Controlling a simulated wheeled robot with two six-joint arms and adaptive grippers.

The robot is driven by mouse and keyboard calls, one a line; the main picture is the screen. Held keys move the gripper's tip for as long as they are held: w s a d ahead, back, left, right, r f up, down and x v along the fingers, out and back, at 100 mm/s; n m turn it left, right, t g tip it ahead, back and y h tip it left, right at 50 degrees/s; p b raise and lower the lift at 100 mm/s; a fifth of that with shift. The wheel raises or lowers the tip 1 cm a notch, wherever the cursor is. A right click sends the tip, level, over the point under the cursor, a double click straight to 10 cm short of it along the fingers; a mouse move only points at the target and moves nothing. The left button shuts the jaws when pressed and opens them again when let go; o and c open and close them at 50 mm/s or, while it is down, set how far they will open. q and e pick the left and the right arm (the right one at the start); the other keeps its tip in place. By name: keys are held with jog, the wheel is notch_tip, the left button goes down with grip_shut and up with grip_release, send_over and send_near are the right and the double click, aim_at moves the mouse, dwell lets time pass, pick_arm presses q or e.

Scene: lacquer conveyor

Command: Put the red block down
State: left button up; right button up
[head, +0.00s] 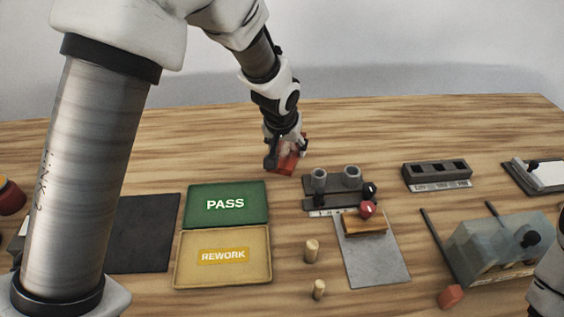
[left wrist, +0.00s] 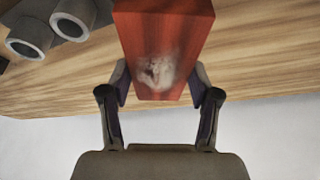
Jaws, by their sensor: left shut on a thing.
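The red block (head: 287,163) is in my left gripper (head: 285,150), near the back of the wooden table in the head view. In the left wrist view the red block (left wrist: 163,45) is a long red piece with a pale scuffed patch near its end. The fingers of my left gripper (left wrist: 158,92) are shut on its two sides. I cannot tell whether the block touches the table. My right gripper is not in view; a white part at the right edge looks like my right arm.
A green PASS tray (head: 250,217) and a yellow REWORK tray (head: 222,278) lie left of centre. A dark fixture with two grey cylinders (head: 319,178) stands just right of the block. Two wooden pegs (head: 311,250) stand in front. Bare table lies behind the trays.

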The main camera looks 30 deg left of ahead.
pick_arm(q)
jog(key=f, duration=0.3)
jog(key=f+b, duration=0.1)
jog(key=f, duration=0.1)
jog(key=shift+w+f, duration=0.1)
jog(key=shift+w, duration=0.3)
jog(key=shift+s+r, duration=0.15)
jog(key=shift+r, duration=0.05)
jog(key=shift+f, duration=0.15)
jog(key=o, duration=1.2)
jog(key=shift+o, duration=0.2)
